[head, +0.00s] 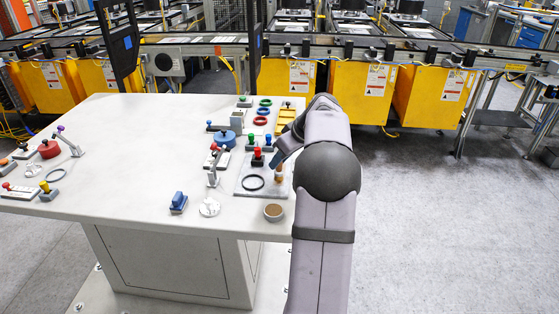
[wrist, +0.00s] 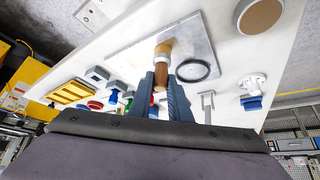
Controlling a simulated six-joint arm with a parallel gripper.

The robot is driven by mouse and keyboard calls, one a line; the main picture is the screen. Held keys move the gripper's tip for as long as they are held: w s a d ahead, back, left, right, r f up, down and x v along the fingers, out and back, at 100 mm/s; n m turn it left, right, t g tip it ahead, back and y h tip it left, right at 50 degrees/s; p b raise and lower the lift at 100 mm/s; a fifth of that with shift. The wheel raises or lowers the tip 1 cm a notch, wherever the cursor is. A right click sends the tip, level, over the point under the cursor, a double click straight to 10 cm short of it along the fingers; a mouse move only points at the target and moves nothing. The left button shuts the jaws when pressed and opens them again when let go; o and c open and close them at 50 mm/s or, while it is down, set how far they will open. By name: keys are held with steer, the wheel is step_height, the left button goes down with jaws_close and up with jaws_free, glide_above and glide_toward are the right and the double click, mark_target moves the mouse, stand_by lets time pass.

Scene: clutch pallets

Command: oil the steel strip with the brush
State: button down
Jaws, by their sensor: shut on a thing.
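My gripper (wrist: 165,92) is shut on a brush (wrist: 163,56) with a brown handle and a pale tip end. In the head view the brush (head: 279,174) shows just below my gripper (head: 281,159), at the right side of a flat grey plate. This plate (head: 246,187) looks like the steel strip; it also shows in the wrist view (wrist: 194,30). The brush end is over the plate; I cannot tell whether it touches. A black ring (head: 253,183) lies on the plate beside the brush.
A round dish with a brown surface (head: 273,212) stands near the table's right edge. A blue block (head: 178,203) and a white clamp-like part (head: 209,207) are left of it. Coloured rings, knobbed pieces and a yellow tray (head: 286,118) crowd the back. The table's left middle is clear.

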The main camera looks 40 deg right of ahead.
steer(key=shift+s+a, duration=0.15)
steer(key=shift+a, duration=0.05)
steer(key=shift+s+b, duration=0.1)
steer(key=shift+b, duration=0.25)
steer(key=shift+s+a+f, duration=0.1)
steer(key=shift+a, duration=0.15)
steer(key=shift+s+b, duration=0.1)
steer(key=shift+b, duration=0.25)
steer(key=shift+s+a, duration=0.2)
steer(key=shift+a, duration=0.05)
steer(key=shift+s+b, duration=0.1)
steer(key=shift+b, duration=0.3)
